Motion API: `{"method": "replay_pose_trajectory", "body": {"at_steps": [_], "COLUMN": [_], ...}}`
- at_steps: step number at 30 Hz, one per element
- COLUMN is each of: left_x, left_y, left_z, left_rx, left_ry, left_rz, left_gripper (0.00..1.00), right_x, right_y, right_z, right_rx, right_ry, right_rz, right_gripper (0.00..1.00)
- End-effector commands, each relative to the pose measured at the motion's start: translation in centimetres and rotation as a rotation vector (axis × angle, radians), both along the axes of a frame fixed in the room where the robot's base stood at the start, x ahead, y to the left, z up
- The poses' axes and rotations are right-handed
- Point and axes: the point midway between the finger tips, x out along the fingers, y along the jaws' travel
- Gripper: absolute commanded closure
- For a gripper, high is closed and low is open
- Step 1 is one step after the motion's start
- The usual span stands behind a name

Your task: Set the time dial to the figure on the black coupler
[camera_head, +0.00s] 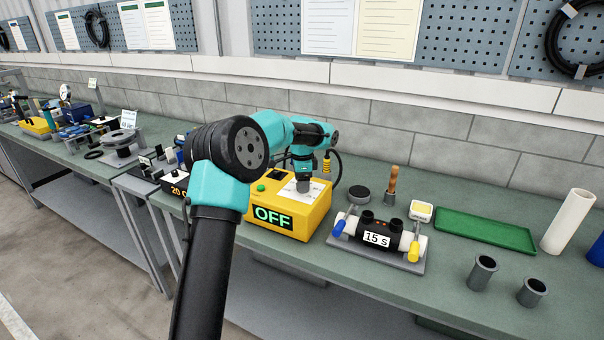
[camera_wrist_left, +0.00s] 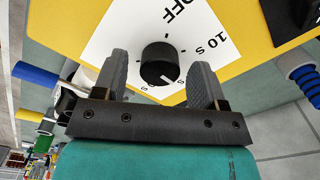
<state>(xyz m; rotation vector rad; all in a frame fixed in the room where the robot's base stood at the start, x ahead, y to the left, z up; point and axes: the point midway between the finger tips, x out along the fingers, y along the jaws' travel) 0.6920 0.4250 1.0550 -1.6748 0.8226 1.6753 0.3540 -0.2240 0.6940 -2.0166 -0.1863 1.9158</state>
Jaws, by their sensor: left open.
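The yellow control box (camera_head: 318,218) stands on the bench with a lit display reading OFF. Its white face plate (camera_wrist_left: 112,40) carries the words OFF and 10 S, with other lettering partly hidden. The black time dial (camera_wrist_left: 159,64) sits on this plate; I cannot clearly tell where its pointer stands. My left gripper (camera_head: 303,186) is over the plate, and in the left wrist view (camera_wrist_left: 158,82) its fingers are open, one on either side of the dial with gaps. The black coupler (camera_head: 374,226) lies in a grey fixture and its label reads 15 s. My right gripper is out of view.
A green tray (camera_head: 484,231), a white cylinder (camera_head: 568,220) and two grey cups (camera_head: 482,272) stand to the right. A wooden-handled tool (camera_head: 392,185) and a dark round puck (camera_head: 358,194) are behind the coupler. Blue (camera_head: 340,228) and yellow (camera_head: 414,250) handles flank the coupler.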

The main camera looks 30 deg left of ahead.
Motion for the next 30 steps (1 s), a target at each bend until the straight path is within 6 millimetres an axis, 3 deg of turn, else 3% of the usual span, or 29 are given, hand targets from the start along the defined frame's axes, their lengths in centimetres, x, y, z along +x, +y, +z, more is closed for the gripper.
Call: {"method": "replay_pose_trajectory", "body": {"at_steps": [8, 30], "left_x": [0.0, 0.1], "left_y": [0.0, 0.0], "left_z": [2.5, 15.8], "left_rx": [0.0, 0.0], "left_ry": [-0.004, -0.004], "left_rz": [0.001, 0.0], "left_gripper": [0.35, 0.35], "right_x": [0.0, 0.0], "right_y": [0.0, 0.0], "right_z": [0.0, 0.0], "right_rx": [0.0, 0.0], "right_ry": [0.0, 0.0], "right_rz": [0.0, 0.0], "right_gripper": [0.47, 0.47]}}
